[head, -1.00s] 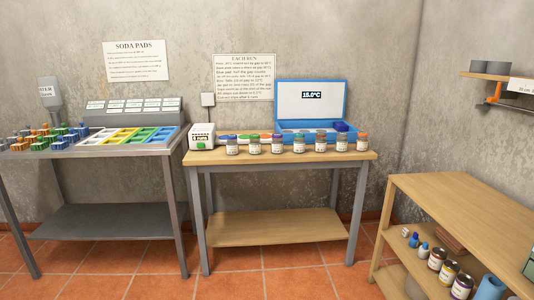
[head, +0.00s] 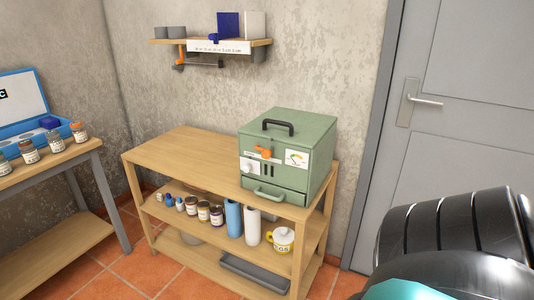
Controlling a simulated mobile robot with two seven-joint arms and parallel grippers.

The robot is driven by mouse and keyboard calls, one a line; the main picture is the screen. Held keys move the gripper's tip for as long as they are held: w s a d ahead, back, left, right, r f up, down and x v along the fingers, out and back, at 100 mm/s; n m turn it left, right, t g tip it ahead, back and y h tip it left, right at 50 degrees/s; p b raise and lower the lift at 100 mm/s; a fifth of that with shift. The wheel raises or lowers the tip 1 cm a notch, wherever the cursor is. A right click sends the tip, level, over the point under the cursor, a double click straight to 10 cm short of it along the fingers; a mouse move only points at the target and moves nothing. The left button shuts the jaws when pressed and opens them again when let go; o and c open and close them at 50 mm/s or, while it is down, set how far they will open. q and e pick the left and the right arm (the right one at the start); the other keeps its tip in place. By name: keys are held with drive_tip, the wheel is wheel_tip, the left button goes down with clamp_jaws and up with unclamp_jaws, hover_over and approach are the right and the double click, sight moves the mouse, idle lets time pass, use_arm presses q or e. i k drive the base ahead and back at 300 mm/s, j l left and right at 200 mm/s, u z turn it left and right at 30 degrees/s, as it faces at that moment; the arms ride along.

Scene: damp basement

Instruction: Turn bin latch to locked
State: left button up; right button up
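A green metal bin (head: 285,155) stands on the right end of the wooden shelf unit's top. It has a dark handle on its lid and a green handle on its lower drawer front. An orange latch (head: 263,152) sits on the upper part of its front, lying roughly sideways. Part of my own arm shows large at the lower right, well apart from the bin. Neither gripper's fingers are in view.
The shelf unit (head: 180,157) has a clear top left of the bin. Jars, bottles, rolls and a yellow-white mug (head: 280,240) fill its middle shelf. A wall shelf (head: 210,42) hangs above. A grey door (head: 450,110) is on the right.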

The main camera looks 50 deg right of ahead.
sight(266, 154)
drive_tip(key=z, duration=1.7)
